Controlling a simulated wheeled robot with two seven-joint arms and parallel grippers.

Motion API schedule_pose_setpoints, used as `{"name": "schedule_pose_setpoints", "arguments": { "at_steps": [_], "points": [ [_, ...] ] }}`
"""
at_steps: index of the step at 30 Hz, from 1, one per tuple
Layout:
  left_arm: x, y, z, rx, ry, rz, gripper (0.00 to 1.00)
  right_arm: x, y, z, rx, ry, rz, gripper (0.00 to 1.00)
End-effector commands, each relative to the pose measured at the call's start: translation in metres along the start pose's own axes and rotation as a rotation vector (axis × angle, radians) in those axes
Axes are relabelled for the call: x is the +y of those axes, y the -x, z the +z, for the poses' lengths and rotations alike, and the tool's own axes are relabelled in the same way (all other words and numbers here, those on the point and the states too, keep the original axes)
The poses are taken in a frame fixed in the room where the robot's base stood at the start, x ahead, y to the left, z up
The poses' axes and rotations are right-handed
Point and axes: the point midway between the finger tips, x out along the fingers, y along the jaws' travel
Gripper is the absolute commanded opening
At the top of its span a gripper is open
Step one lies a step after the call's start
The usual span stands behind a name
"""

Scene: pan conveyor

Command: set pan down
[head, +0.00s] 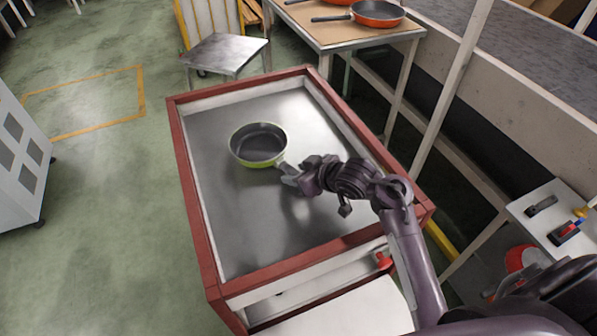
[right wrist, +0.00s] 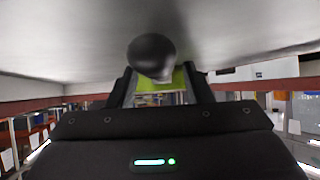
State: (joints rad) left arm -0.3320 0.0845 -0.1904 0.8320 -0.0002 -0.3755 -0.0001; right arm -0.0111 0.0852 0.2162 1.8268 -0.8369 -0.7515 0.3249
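A green pan (head: 259,145) with a dark inside sits upright on the metal top of a red-framed table (head: 235,240), left of my right gripper. My right gripper (head: 286,174) is low over the metal top at the pan's near right side, where the handle is mostly hidden. In the right wrist view the handle's round black end (right wrist: 152,56) lies by the gap between my right gripper's fingers (right wrist: 160,84). The fingers stand apart and do not appear to touch the handle. Part of the green pan (right wrist: 174,78) shows beyond. My left gripper is not in view.
Orange pans (head: 377,13) stand on a wooden-topped table (head: 345,32) at the back. A small metal stand (head: 226,54) is behind the red-framed table. A white post (head: 452,90) and a conveyor wall are at right. The metal top around the pan is clear.

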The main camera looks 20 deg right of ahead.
Motion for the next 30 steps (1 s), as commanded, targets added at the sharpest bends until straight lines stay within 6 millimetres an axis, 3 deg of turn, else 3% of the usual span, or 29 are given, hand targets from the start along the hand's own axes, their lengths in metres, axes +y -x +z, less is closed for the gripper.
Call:
{"name": "schedule_pose_setpoints", "arguments": {
  "at_steps": [7, 11, 23, 30],
  "points": [
    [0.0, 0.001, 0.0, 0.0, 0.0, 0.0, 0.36, 0.0, 0.002, -0.001, 0.002, 0.001, 0.001, 0.45],
    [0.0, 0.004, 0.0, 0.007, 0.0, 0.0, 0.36, 0.001, 0.013, -0.003, 0.004, 0.002, 0.002, 0.45],
    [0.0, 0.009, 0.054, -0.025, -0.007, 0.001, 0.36, 0.0, 0.094, -0.003, 0.0, 0.004, 0.002, 0.45],
    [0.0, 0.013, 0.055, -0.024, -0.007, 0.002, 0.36, 0.0, 0.119, -0.001, 0.002, 0.002, 0.0, 0.45]
  ]
}}
